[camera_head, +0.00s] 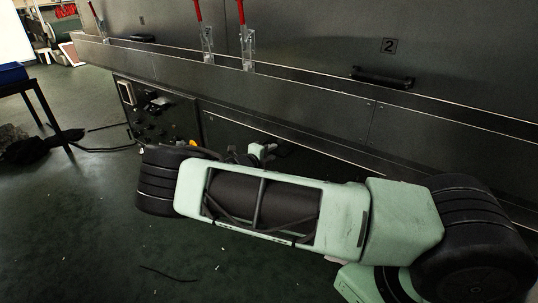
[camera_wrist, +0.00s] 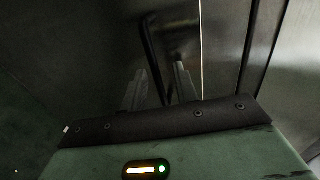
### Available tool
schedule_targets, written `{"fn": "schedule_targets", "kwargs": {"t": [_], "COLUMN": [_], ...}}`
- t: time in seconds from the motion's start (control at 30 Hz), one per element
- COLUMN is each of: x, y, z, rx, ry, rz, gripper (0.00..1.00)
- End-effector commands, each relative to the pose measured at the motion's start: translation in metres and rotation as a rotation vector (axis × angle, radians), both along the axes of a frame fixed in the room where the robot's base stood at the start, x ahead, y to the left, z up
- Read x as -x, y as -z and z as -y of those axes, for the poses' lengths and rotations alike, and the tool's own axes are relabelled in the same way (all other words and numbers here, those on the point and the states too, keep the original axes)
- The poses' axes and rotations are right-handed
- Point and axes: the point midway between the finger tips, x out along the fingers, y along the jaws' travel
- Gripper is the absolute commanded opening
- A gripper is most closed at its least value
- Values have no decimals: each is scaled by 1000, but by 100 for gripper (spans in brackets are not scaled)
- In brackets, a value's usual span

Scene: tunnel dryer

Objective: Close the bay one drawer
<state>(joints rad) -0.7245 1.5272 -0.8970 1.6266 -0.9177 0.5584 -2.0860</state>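In the wrist view my gripper (camera_wrist: 160,78) has its two grey fingers apart, with a dark bar (camera_wrist: 150,50) that looks like a handle between or just beyond them. I cannot tell whether the fingers touch it. In the head view my arm hides most of my gripper, which is low against the dark lower front (camera_head: 235,132) of the dryer. No label for bay one is readable, and I cannot tell how far its drawer stands out.
A panel marked 2 (camera_head: 389,46) with a black handle (camera_head: 383,78) is at upper right. A long metal ledge (camera_head: 300,93) runs along the dryer. Red-handled levers (camera_head: 243,35) stand above it. A control box (camera_head: 158,110) is at left. Cables and a table (camera_head: 35,85) are farther left; green floor is open.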

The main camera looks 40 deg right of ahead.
Motion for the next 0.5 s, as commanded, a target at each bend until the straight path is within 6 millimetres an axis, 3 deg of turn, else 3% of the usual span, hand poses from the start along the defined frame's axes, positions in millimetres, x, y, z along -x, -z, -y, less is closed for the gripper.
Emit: {"fn": "schedule_targets", "kwargs": {"t": [0.27,0.5], "x": [1,12], "y": [0,-10], "z": [-4,-37], "rx": [-2,-3], "ry": [-1,-4], "rz": [0,0], "gripper": [30,30]}}
